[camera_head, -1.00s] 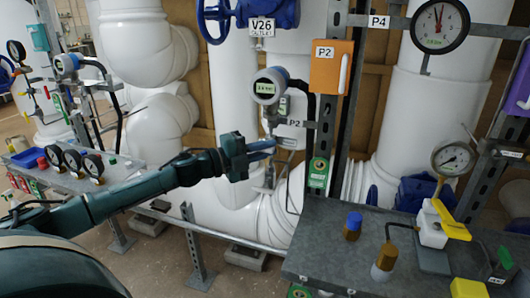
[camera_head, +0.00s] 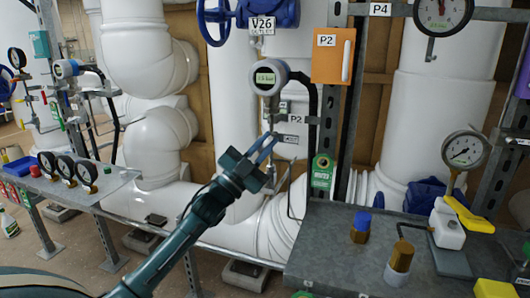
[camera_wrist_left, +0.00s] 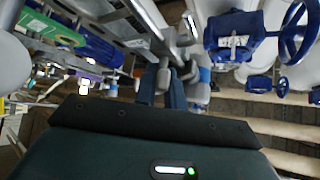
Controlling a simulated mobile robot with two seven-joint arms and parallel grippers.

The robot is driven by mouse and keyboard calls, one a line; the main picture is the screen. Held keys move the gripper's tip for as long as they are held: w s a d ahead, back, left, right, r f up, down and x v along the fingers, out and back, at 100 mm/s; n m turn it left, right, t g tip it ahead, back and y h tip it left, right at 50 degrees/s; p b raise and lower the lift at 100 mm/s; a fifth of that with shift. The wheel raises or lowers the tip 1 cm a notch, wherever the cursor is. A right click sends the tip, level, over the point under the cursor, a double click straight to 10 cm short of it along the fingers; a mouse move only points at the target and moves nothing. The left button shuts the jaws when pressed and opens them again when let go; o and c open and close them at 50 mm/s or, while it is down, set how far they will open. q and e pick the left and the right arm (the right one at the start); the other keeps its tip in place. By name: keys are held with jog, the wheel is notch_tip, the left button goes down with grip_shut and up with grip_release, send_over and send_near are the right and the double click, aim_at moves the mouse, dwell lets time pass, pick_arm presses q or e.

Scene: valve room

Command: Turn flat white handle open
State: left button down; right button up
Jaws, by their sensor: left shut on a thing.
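My left gripper (camera_head: 270,146) reaches up and to the right toward the small valve fittings under the P2 pressure transmitter (camera_head: 268,78). Its fingers are shut on a small pale part, which I take to be the flat white handle (camera_wrist_left: 164,76). In the left wrist view the pale part shows between the fingertips, with grey fittings just beyond. In the head view the fingers largely hide the handle, and its exact angle cannot be read. My right gripper is not in view.
An upright metal post with a green tag (camera_head: 322,171) stands just right of the gripper. An orange box (camera_head: 327,58) and the blue V26 handwheel (camera_head: 213,20) are above. A grey shelf (camera_head: 330,232) with brass fittings juts out at lower right. Large white pipes stand behind.

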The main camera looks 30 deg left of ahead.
pick_arm(q)
jog(key=n+t+y, duration=0.1)
jog(key=n+y, duration=0.1)
jog(key=n+t+y, duration=0.1)
jog(key=n+y, duration=0.1)
jog(key=n, duration=0.1)
jog(key=shift+f+n+y, duration=0.1)
jog(key=shift+n+y, duration=4.6)
jog(key=shift+n, duration=0.4)
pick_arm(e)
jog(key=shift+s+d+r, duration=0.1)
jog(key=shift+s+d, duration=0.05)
pick_arm(q)
jog(key=shift+n+y, duration=0.3)
jog(key=shift+y, duration=0.2)
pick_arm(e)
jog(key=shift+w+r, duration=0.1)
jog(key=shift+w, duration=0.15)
pick_arm(q)
jog(key=c, duration=1.5)
grip_release()
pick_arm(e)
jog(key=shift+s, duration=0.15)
